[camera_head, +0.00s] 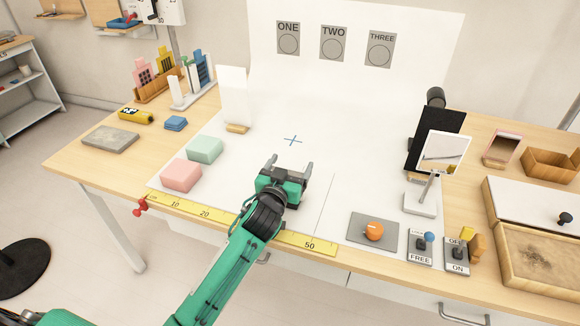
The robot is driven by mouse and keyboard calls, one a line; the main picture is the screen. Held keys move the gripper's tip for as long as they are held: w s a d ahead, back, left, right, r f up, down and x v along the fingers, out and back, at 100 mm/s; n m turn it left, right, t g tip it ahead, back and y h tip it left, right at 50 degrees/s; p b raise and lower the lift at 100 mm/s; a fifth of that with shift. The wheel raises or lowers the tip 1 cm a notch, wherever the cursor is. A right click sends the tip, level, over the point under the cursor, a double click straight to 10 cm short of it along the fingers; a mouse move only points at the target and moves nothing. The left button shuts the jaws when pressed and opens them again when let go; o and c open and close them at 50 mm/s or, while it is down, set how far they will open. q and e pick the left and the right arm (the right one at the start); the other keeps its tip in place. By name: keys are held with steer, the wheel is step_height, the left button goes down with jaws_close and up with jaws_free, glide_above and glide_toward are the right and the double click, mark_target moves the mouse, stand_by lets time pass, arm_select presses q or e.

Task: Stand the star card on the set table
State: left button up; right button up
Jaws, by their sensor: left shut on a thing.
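The set table is a wooden-topped table with a white backdrop sheet (345,150) that covers its middle and curves up at the back. My left gripper (288,164) is low over the front middle of the sheet, in front of a blue cross mark (293,140). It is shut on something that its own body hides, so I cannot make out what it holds. No star face shows anywhere, so I cannot tell where the star card is. My right gripper is not in view.
Pink (181,176) and green (205,150) blocks lie to the left, with a white panel (234,97) standing behind. A black panel (436,138) and a mirror stand (446,153) are at right. A yellow ruler (204,215) lines the front edge. The sheet behind the gripper is clear.

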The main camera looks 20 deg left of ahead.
arm_select(q)
steer(key=shift+f, duration=0.1)
steer(key=o, duration=1)
steer(key=shift+c, duration=0.2)
steer(key=shift+o, duration=1.2)
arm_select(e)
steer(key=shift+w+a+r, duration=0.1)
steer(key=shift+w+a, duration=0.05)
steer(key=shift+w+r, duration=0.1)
arm_select(q)
steer(key=s+b, duration=0.1)
steer(key=s, duration=1.1)
steer(key=shift+a, duration=0.2)
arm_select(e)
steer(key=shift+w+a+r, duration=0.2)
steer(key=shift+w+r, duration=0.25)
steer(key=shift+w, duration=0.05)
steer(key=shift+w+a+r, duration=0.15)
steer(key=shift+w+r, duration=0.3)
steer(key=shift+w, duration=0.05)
